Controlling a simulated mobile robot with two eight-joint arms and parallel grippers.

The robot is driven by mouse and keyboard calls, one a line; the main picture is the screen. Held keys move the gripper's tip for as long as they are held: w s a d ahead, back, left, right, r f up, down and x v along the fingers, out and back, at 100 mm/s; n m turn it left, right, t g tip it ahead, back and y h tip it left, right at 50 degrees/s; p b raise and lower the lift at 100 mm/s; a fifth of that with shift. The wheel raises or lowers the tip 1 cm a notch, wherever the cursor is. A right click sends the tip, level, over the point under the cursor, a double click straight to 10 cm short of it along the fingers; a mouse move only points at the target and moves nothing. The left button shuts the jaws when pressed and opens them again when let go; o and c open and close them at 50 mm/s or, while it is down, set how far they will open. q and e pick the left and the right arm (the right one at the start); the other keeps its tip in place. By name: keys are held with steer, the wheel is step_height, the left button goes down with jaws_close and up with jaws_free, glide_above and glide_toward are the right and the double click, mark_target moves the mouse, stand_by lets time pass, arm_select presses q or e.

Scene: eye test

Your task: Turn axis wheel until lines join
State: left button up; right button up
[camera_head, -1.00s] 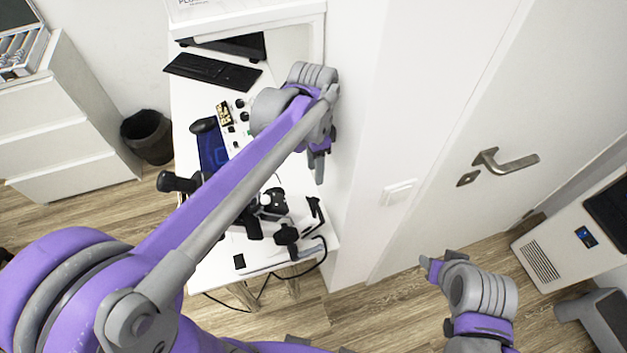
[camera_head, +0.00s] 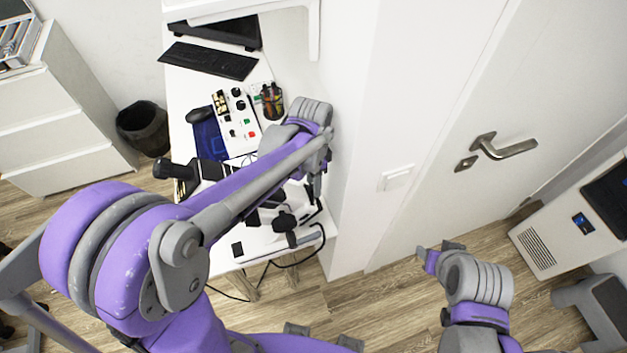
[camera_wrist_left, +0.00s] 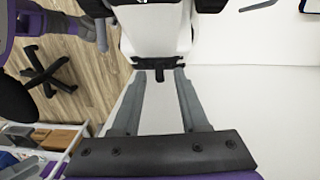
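A white and black optical instrument (camera_head: 258,217) stands on the white table, partly hidden behind my left arm. A black knob (camera_head: 284,220) shows on its near side. I cannot tell which part is the axis wheel, and no lines are visible. My left gripper (camera_head: 315,190) points down at the table's right side, beside the instrument. In the left wrist view its two grey fingers (camera_wrist_left: 160,82) are apart, with a small black part (camera_wrist_left: 158,71) of a white device between or just beyond their tips. My right gripper (camera_head: 440,250) hangs over the floor, away from the table; its finger gap is unclear.
A control panel (camera_head: 237,118) with knobs and coloured buttons, a blue-screened device (camera_head: 209,138), a pen holder (camera_head: 270,100) and a keyboard (camera_head: 208,60) are farther back on the table. A white wall (camera_head: 355,150) closely borders the table's right side. A bin (camera_head: 145,130) stands left.

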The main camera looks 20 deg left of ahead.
arm_select(q)
jaws_close()
steer(key=shift+w+a+f+n+g+h+b, duration=0.35)
steer(key=shift+w+a+n+g+h+b, duration=0.35)
steer(key=shift+n, duration=0.2)
steer(key=shift+r, duration=0.1)
steer(key=shift+r+n, duration=0.1)
steer(key=shift+n, duration=0.2)
arm_select(e)
steer(key=shift+s+f, duration=0.3)
steer(key=shift+f, duration=0.3)
steer(key=shift+s+f, duration=0.25)
steer(key=shift+f, duration=0.35)
arm_select(q)
jaws_free()
